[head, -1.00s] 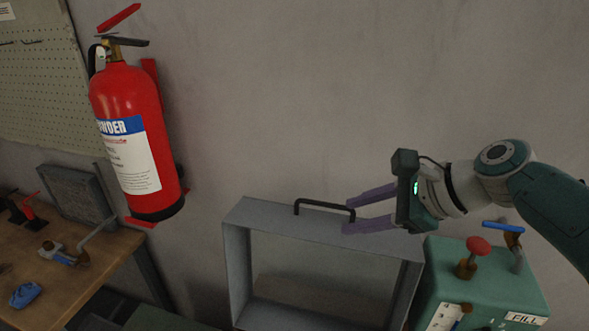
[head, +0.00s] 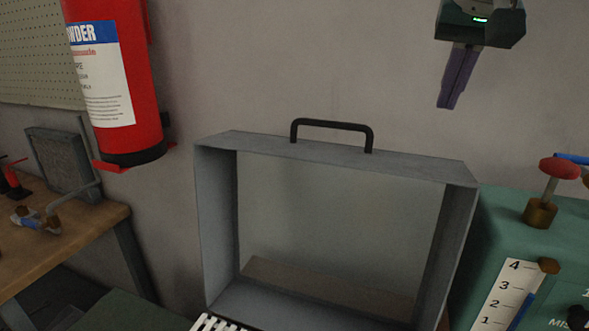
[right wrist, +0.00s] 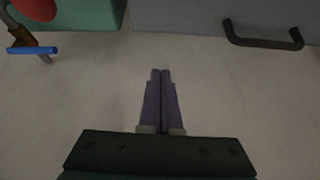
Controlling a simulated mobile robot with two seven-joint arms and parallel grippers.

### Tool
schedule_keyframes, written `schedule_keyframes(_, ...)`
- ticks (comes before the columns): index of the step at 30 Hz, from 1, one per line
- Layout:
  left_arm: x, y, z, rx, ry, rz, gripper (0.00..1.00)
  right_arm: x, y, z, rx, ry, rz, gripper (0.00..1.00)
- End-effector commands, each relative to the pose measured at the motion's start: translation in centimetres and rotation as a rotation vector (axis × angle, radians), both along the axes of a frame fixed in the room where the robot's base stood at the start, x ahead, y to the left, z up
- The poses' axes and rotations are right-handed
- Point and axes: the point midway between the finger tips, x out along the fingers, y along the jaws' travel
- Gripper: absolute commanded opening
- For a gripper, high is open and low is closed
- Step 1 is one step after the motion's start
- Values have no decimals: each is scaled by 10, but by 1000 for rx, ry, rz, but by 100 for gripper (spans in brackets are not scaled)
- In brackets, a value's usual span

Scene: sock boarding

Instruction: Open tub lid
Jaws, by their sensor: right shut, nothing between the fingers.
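The tub lid (head: 215,225) is a grey, shallow, box-like frame standing upright and open toward me. Its black bar handle (head: 332,123) is on the top edge. In the right wrist view the handle (right wrist: 262,42) is at upper right, apart from the fingers. My right gripper (head: 446,107) is up against the wall side, above and to the right of the handle. Its purple fingers are together and hold nothing; they also show in the right wrist view (right wrist: 160,71). My left gripper is in neither view. The tub's body is mostly out of frame below.
A green machine (head: 500,235) with a red knob (head: 559,168) and a level scale stands right of the lid. A red fire extinguisher (head: 115,75) hangs on the wall at left, above a wooden bench (head: 75,235). The wall above the lid is clear.

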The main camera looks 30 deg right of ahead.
Motion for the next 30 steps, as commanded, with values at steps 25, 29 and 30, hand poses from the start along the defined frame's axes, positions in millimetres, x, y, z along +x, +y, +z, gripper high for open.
schedule_keyframes(25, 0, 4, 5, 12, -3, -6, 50, 17, -43, -86, -65, 34, 6, 0)
schedule_keyframes(29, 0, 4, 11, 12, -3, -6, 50, 7, -33, -85, -64, 36, 6, 0)
schedule_keyframes(30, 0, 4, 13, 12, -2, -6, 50, 5, -30, -84, -64, 36, 5, 0)
